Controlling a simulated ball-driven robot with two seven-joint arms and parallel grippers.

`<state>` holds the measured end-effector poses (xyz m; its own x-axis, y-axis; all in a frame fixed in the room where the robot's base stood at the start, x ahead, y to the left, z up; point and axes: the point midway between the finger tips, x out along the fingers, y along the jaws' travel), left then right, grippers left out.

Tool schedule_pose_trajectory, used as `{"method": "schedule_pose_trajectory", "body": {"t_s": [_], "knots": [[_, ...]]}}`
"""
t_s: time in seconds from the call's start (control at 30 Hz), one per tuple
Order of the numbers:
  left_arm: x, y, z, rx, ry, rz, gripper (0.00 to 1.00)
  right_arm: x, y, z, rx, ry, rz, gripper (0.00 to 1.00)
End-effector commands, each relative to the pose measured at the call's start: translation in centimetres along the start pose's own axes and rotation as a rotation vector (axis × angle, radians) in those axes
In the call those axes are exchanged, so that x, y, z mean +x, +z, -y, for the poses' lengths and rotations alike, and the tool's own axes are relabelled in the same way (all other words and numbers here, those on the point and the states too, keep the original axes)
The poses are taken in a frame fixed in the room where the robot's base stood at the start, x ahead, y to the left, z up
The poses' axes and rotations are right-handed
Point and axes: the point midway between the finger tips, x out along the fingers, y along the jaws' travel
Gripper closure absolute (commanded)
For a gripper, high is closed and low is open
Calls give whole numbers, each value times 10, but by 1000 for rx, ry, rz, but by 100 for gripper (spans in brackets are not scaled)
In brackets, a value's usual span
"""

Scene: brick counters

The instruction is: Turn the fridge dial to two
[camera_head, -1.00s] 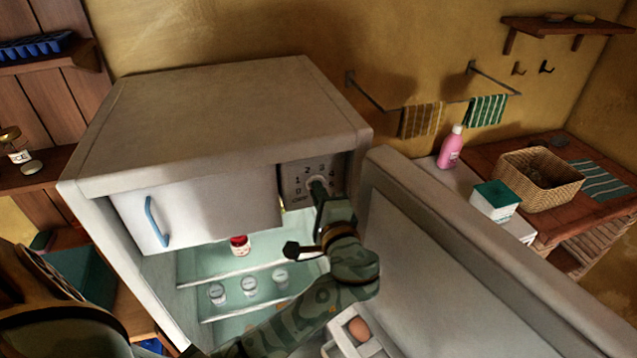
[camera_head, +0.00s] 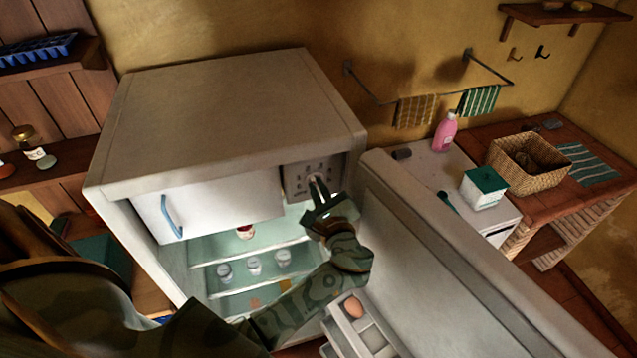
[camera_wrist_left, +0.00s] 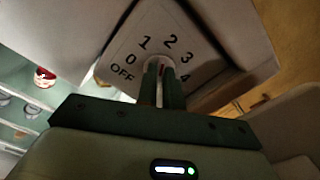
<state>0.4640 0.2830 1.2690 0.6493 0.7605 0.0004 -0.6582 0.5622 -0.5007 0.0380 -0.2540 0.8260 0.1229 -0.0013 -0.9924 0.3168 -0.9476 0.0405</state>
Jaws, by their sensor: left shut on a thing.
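The fridge dial (camera_wrist_left: 161,64) is a small pale knob on a panel (camera_wrist_left: 135,68) marked OFF, 0, 1, 2, 3 and 4. My left gripper (camera_wrist_left: 161,82) is shut on the dial, with its two fingers either side of it. They partly hide the knob and the 4, and I cannot tell which number the dial points to. In the head view my left gripper (camera_head: 317,184) reaches up to the panel (camera_head: 300,188), at the top right of the open fridge (camera_head: 230,110). My right gripper is not in view.
The fridge door (camera_head: 450,265) stands open to the right of my arm. A freezer flap with a blue handle (camera_head: 172,216) is left of the panel. Jars (camera_head: 254,267) stand on the shelves below. An egg (camera_head: 353,307) sits in the door rack.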

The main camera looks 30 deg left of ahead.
Motion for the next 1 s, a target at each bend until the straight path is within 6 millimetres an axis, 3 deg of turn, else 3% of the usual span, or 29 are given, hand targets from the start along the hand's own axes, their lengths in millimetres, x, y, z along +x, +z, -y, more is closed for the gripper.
{"method": "schedule_pose_trajectory", "body": {"t_s": [0.3, 0.83, 0.9, 1.0], "knots": [[0, 0, 0, 113, 1, -3, 100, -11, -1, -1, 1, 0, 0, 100], [0, -1, 0, 133, 1, -2, 100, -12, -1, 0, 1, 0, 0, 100], [0, -1, 0, 133, 1, -2, 72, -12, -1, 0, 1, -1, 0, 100], [0, -1, 0, 133, 1, -1, 70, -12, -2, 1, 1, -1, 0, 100]]}}
